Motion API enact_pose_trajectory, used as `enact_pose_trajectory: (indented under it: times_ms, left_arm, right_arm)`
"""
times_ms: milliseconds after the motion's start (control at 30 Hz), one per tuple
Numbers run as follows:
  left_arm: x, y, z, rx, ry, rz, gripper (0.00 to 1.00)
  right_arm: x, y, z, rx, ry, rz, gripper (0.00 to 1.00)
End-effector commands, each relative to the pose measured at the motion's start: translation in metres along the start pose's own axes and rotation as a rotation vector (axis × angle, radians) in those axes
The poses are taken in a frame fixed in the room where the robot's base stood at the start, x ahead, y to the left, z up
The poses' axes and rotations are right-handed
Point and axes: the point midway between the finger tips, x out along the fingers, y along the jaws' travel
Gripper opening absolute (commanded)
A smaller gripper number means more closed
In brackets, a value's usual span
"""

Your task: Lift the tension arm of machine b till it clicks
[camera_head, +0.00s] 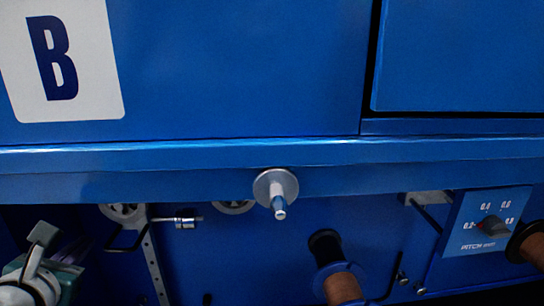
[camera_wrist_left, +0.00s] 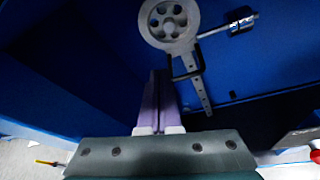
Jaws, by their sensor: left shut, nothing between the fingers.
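Machine B carries a white plate with a dark "B" (camera_head: 52,58) on its blue front. Below the ledge, a grey tension arm (camera_head: 155,268) with a row of holes hangs down from a round pulley wheel (camera_head: 123,212). In the left wrist view, the pulley (camera_wrist_left: 168,20) is at the top, and the arm (camera_wrist_left: 194,82) slants down to the right with a black wire loop beside it. My left gripper (camera_wrist_left: 160,76) is shut and empty, its fingers pointing toward the machine, below and left of the arm in that view. Contact is not visible. My right gripper is out of view.
A short rod with a metal cylinder (camera_head: 184,220) sticks out right of the pulley. A round disc with a pin (camera_head: 277,190) juts from the ledge. A brown spool (camera_head: 342,286) and a dial panel (camera_head: 488,222) are farther right. The blue ledge (camera_head: 200,158) overhangs the arm.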

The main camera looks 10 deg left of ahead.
Motion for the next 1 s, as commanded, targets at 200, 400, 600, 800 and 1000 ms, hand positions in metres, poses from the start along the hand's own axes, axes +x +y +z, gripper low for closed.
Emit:
enact_pose_trajectory:
  times_ms: [200, 400, 600, 800, 1000]
  left_arm:
    - [-0.057, -0.015, -0.012, -0.913, 0.121, 0.157, 0.00]
    - [-0.150, -0.046, -0.044, -1.926, 0.402, 0.504, 0.00]
    - [-0.235, -0.078, -0.047, -2.481, 0.663, 0.905, 0.00]
    - [-0.299, -0.084, -0.010, -2.703, 0.827, 1.223, 0.00]
    - [-0.314, -0.063, 0.040, -2.700, 0.823, 1.216, 0.00]
  right_arm:
    - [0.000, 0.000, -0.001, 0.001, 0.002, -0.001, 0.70]
    - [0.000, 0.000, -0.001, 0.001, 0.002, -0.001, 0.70]
    - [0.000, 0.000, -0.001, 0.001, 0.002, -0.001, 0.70]
    - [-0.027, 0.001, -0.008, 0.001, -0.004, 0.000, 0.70]
    - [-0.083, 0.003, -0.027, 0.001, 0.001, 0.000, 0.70]
